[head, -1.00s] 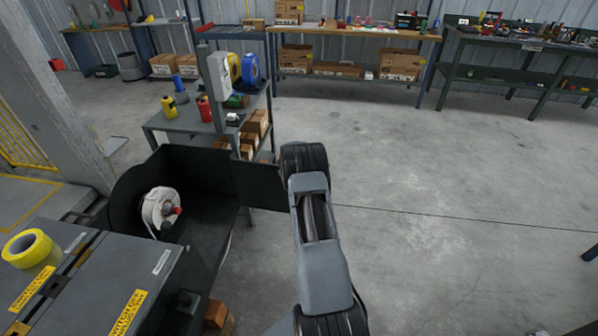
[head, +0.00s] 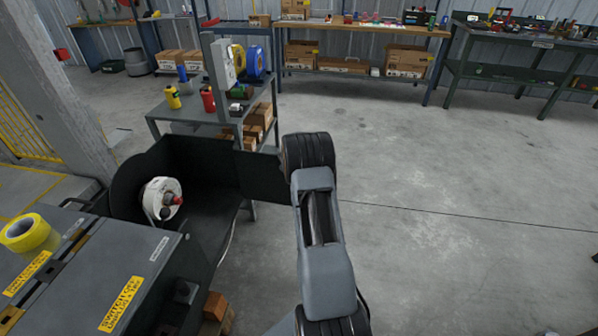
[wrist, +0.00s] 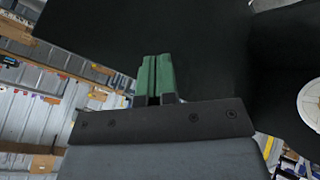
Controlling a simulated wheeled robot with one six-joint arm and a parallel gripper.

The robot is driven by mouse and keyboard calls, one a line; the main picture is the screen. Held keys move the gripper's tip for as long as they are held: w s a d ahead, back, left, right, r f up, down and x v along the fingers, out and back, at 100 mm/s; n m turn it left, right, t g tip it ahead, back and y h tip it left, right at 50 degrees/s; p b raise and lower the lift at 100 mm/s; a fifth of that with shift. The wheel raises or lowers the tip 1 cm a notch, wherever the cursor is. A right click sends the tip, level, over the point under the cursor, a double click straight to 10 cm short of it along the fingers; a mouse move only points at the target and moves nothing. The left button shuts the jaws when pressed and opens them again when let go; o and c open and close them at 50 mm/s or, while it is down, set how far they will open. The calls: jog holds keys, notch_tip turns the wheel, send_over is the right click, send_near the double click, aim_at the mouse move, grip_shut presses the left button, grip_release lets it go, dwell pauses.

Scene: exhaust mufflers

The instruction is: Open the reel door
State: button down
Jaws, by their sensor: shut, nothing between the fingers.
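The reel door looks to be the dark flat panel (head: 264,178) at the right of the black reel housing (head: 205,160) in the head view. The housing stands open, and a white reel (head: 161,198) shows inside. My arm's end lies at the panel's right edge, and my gripper is hidden there. In the wrist view my gripper (wrist: 153,76) has green fingers, shut and empty, in front of or beside a large black panel (wrist: 190,50). I cannot tell whether they touch it. The white reel (wrist: 310,100) shows at the right edge.
A grey cabinet top (head: 110,270) with yellow tape (head: 30,233) is at lower left. A grey cart (head: 185,114) with bottles and boxes stands behind the housing. Workbenches line the back wall. The floor (head: 430,190) to the right is clear.

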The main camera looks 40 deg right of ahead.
jog(key=s+a+r+p, duration=0.1)
jog(key=s+r+p, duration=0.1)
jog(key=s+r, duration=0.4)
jog(key=shift+s+a+r+p, duration=0.25)
jog(key=shift+a+r+p, duration=0.1)
jog(key=shift+r, duration=0.6)
jog(key=s+a+f+m+g+y, duration=0.1)
jog(key=s+a+f+m+g, duration=0.15)
jog(key=s, duration=0.25)
jog(key=s+a+r+y+p, duration=0.1)
jog(key=s+a+r+p, duration=0.4)
jog(key=a+r, duration=0.5)
jog(key=s+a+r+n+y+p, duration=0.1)
jog(key=s+a+r+p, duration=0.4)
jog(key=s+a+r, duration=0.2)
jog(key=s+a+r+y+p, duration=0.1)
jog(key=s+a+r+p, duration=0.5)
jog(key=a+r, duration=0.6)
notch_tip(320, 180, up, 3)
jog(key=shift+a+r+n+y, duration=0.15)
jog(key=shift+a+n+y, duration=0.2)
jog(key=shift+y, duration=0.05)
jog(key=shift+s+d+t, duration=0.1)
jog(key=shift+d+t, duration=0.05)
jog(key=shift+t, duration=0.1)
